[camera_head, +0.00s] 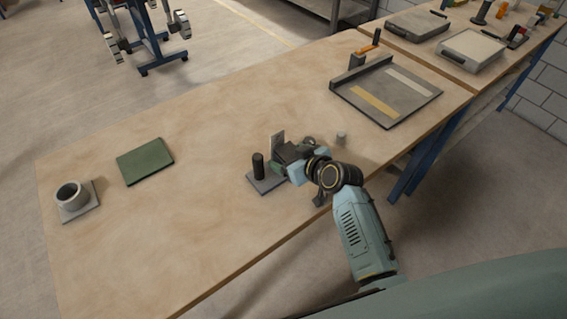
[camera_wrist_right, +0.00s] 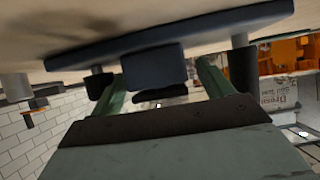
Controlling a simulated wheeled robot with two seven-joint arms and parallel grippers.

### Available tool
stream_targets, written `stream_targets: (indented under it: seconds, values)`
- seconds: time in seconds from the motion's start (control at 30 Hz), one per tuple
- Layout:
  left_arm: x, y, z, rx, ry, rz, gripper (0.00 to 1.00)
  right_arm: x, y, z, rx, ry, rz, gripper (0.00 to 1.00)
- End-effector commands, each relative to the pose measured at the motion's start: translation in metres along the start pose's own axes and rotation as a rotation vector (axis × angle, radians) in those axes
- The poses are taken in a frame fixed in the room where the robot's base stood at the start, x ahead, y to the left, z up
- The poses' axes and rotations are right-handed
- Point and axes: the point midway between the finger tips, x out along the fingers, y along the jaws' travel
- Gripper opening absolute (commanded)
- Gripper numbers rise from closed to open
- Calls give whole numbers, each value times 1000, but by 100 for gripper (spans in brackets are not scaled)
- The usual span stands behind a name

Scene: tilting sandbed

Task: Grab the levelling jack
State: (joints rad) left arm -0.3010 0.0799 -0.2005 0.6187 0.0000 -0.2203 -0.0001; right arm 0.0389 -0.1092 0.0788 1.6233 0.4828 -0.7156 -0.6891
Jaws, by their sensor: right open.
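My right gripper (camera_head: 280,158) is low over the table's front edge, at a grey base plate (camera_head: 266,185) that carries a black upright post (camera_head: 258,165) and an upright grey plate (camera_head: 277,142). No label shows which part is the levelling jack; this fixture is the thing at my jaws. In the right wrist view, which is upside down, the green fingers are open on either side of a dark block (camera_wrist_right: 155,65) under the dark base plate (camera_wrist_right: 190,32). I cannot tell whether they touch it. The post also shows there (camera_wrist_right: 242,68). My left gripper is out of view.
A grey tray (camera_head: 405,97) with strips lies farther right.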

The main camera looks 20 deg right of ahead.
Motion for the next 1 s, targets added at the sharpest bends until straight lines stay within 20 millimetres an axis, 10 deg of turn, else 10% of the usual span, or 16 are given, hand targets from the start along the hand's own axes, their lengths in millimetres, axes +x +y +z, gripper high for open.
stream_targets:
  seconds: [0.37, 0.83, 1.0]
  values:
    - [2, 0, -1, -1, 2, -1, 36, 11, 1, 0, -1, 0, 2, 80]
    - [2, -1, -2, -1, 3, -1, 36, 11, 0, 0, -1, -1, 1, 18]
    - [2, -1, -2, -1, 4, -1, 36, 11, 0, -2, -1, 4, 1, 14]
